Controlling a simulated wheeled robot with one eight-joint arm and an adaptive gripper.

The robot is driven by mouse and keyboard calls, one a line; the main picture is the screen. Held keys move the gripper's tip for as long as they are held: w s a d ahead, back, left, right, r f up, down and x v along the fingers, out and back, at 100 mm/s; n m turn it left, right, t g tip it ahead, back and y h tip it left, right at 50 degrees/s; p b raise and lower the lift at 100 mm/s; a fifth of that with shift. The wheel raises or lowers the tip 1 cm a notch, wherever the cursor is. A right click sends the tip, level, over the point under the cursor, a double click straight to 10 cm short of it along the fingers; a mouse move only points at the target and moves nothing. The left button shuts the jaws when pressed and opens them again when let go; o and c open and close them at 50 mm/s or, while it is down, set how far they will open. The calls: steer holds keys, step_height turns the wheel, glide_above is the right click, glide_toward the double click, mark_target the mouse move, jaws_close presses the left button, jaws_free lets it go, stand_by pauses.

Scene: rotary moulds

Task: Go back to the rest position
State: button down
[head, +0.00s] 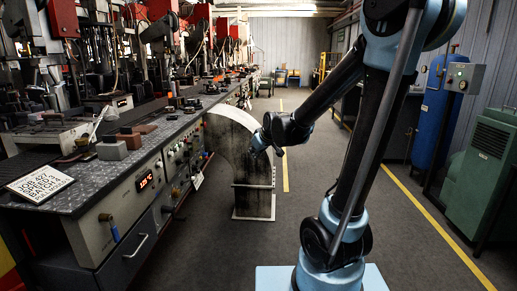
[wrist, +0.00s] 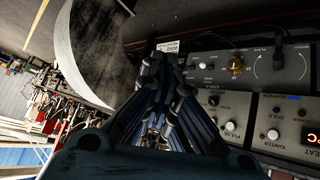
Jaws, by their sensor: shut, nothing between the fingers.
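My gripper (head: 258,145) is at the end of my blue and black arm, in the middle of the head view. It is in front of a grey curved-top panel (head: 236,113) beside the bench; I cannot tell whether it touches the panel. In the wrist view my gripper (wrist: 164,68) has its fingers close together with nothing held. The control panel (wrist: 230,64) with knobs lies beyond and to the right of the fingers there. The rest position is not marked in either view.
A long bench (head: 140,168) with machines, a digital display (head: 145,181) and a paper sign (head: 39,184) runs along the left. A blue tank (head: 436,115) and a green cabinet (head: 486,165) stand at right. The aisle floor (head: 418,245) has clear room.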

steer(key=s+d+f+m+g+h, duration=0.1)
steer(key=s+d+f+m+g, duration=0.1)
steer(key=s+d, duration=0.5)
steer(key=s+d+f+m+g+h, duration=0.1)
steer(key=s+d, duration=0.5)
steer(key=s, duration=0.7)
steer(key=s+d+f+m+g+h, duration=0.2)
steer(key=s+d+f+m, duration=0.2)
steer(key=s+d, duration=0.3)
steer(key=s+f, duration=0.1)
steer(key=s, duration=0.2)
steer(key=shift+d+f+m+g, duration=0.3)
steer(key=shift+m+g, duration=0.1)
steer(key=shift+w+d+f, duration=0.15)
steer(key=shift+w+f, duration=0.05)
steer(key=shift+w, duration=0.15)
